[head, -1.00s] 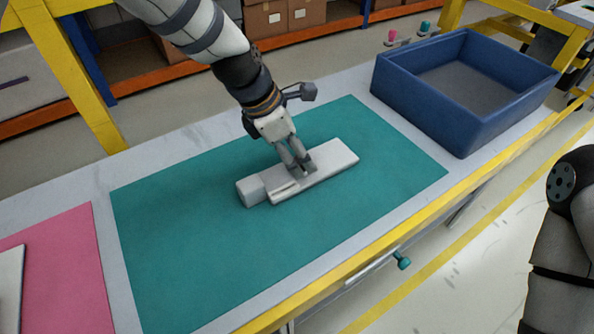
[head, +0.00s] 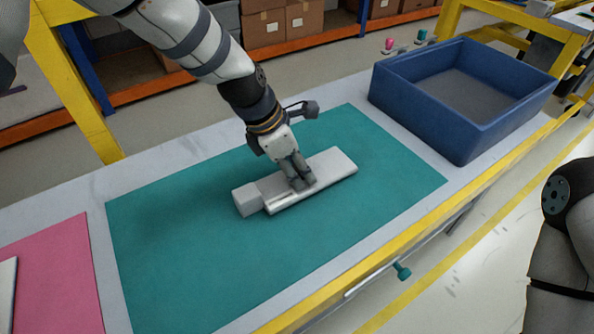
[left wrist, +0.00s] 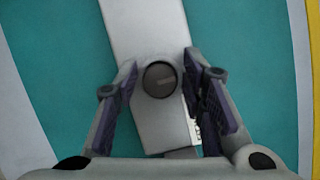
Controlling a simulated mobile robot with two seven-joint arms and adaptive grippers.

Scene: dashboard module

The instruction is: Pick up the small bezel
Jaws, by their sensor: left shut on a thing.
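A long, flat, light-grey piece, which I take to be the small bezel (head: 335,167), lies on the teal mat (head: 180,260). A pale block (head: 246,198) sits at its left end. Whether the two are joined, I cannot tell. My left gripper (head: 302,182) comes down from above and is shut across the middle of the bezel. In the left wrist view the gripper's two fingers (left wrist: 162,85) lie along both long sides of the bezel (left wrist: 150,30). A dark round disc (left wrist: 160,79) shows between them. My right gripper is not in view.
A blue open bin (head: 455,150), which looks empty, stands at the right on the table. A pink mat (head: 60,280) with part of a white piece (head: 7,290) is at the left. A yellow rail (head: 400,240) runs along the front edge. The mat's front is clear.

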